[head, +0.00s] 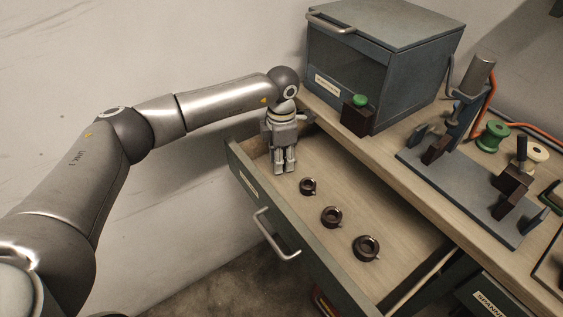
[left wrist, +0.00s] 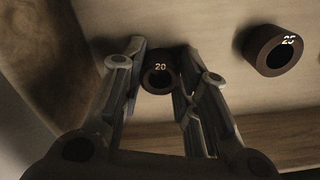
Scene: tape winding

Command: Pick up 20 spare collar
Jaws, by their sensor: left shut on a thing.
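The spare collar marked 20 (left wrist: 159,76) is a small dark ring between the fingertips of my left gripper (left wrist: 155,82) in the left wrist view. The fingers are shut on it. In the head view my left gripper (head: 285,168) points down into the open drawer at its far left end, and the fingers hide the collar there. I cannot tell whether the collar touches the drawer floor. My right gripper is not in view.
One marked 25 (left wrist: 272,62) is beside my fingers. A grey cabinet (head: 400,50) and fixture (head: 465,200) stand on the bench.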

